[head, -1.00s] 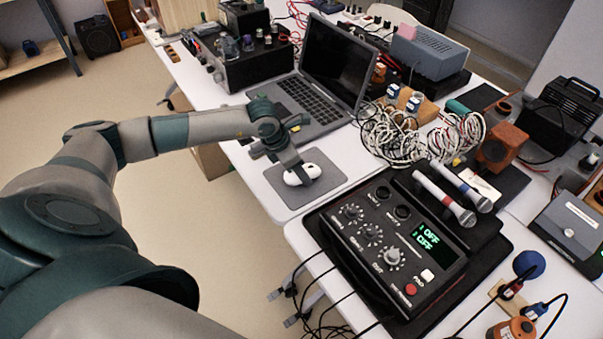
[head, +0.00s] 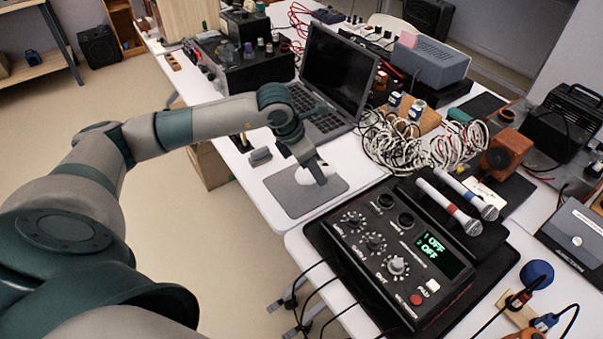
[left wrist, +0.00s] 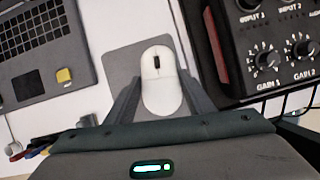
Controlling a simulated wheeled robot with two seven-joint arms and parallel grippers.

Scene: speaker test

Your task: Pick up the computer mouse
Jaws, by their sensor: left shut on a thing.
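The white computer mouse (left wrist: 159,75) with a dark scroll wheel shows in the left wrist view, between the two fingers of my left gripper (left wrist: 162,92), over the grey mouse pad. My left gripper is shut on it. In the head view the mouse (head: 305,176) is mostly hidden behind my left gripper (head: 318,178), above the grey mouse pad (head: 285,200). I cannot tell for sure whether the mouse touches the pad. My right gripper is not in view.
An open laptop (head: 335,75) stands behind the pad. A black audio mixer (head: 390,255) is to its right, with two microphones (head: 465,200) beyond. Tangled white cables (head: 395,145) lie behind. A small grey block (head: 260,157) sits left of the pad.

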